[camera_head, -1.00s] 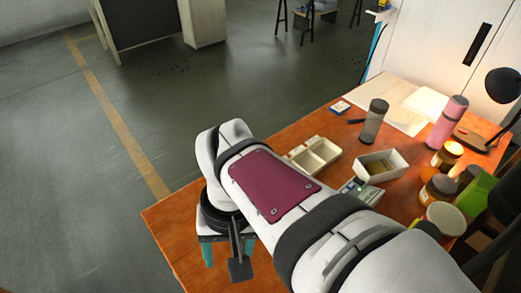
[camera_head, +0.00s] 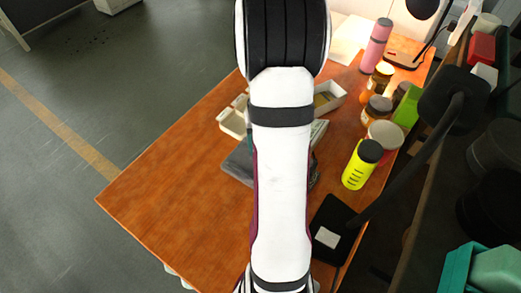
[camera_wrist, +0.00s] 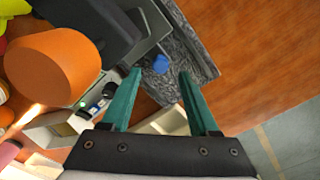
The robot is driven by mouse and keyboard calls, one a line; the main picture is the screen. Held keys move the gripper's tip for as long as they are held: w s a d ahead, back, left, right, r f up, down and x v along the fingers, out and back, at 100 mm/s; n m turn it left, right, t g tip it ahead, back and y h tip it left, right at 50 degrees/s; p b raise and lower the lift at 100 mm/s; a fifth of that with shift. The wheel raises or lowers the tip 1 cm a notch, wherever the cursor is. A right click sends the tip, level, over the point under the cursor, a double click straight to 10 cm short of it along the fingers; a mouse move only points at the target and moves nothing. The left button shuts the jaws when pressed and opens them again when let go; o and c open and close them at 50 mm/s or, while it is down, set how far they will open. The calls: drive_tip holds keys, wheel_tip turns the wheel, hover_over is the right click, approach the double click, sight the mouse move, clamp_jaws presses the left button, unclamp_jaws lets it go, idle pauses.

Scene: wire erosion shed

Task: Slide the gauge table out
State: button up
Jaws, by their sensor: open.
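A dark grey, stone-like slab (camera_wrist: 188,55) lies on the orange-brown wooden bench and is probably the gauge table. A small blue piece (camera_wrist: 160,64) shows on or just above it. In the head view the slab (camera_head: 238,164) pokes out left of my arm, which hides much of it. My gripper (camera_wrist: 160,73), with two teal fingers, is open with nothing held between them. In the wrist view its fingertips overlap the slab near the blue piece; I cannot tell whether they touch. My gripper is hidden behind my arm in the head view.
A cream divided tray (camera_head: 234,119) and an open box (camera_head: 329,97) stand behind the slab. Jars (camera_head: 384,134), a yellow bottle (camera_head: 361,164) and a black lamp-like stand (camera_head: 440,135) crowd the right. The bench's left front (camera_head: 170,190) is clear.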

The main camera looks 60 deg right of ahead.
drive_tip(key=shift+f, duration=1.95)
clamp_jaws()
